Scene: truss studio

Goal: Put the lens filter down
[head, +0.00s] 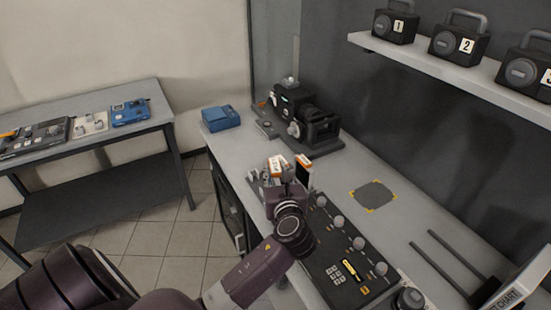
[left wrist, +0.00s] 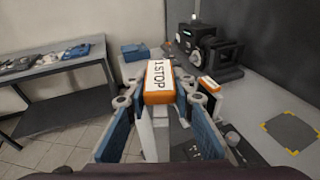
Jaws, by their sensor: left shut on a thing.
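The lens filter (head: 277,164) is a small white and orange block, and in the left wrist view (left wrist: 158,80) its top reads "1 STOP". My left gripper (head: 274,178) is shut on it, with a blue-padded finger on each side. It is over the near-left part of the grey counter (head: 226,142), beside the control panel. A second white and orange piece (head: 304,168) stands just right of it and also shows in the left wrist view (left wrist: 209,84). The gap below the held filter is hidden by my gripper. My right gripper is not in view.
A black camera-like machine (head: 305,123) and a blue box (head: 220,117) stand at the back of the counter. A control panel with knobs (head: 345,255) lies in front. A dark patch with yellow corner marks (head: 373,195) is bare. A shelf (head: 440,69) overhangs the right.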

